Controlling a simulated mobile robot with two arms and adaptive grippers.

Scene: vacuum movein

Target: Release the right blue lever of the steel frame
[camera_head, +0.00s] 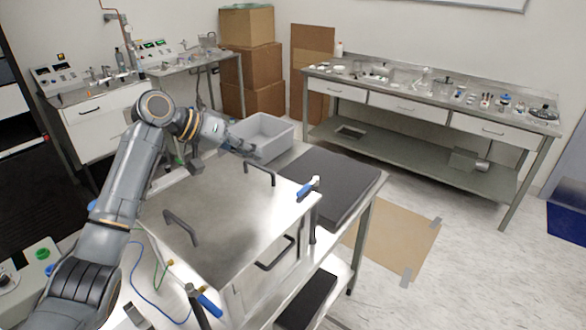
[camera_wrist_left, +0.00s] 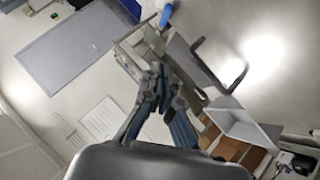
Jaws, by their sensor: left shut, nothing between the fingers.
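The steel frame (camera_head: 220,215) is a box with a shiny flat top and dark handles. One blue lever (camera_head: 309,187) stands at its right corner and leans up to the right. A second blue lever (camera_head: 209,303) is at its near corner, low in the picture. My left gripper (camera_head: 252,151) is shut and empty, beyond the frame and near the grey bin, apart from both levers. In the left wrist view the gripper (camera_wrist_left: 160,72) points past the frame's edge, and a blue lever (camera_wrist_left: 166,15) shows at the top. My right gripper is out of view.
A grey bin (camera_head: 283,136) stands behind the frame. A dark mat (camera_head: 342,178) lies right of the frame. A long workbench (camera_head: 420,95) with small items is along the back wall. Cardboard boxes (camera_head: 248,61) are stacked behind. The floor to the right is mostly clear.

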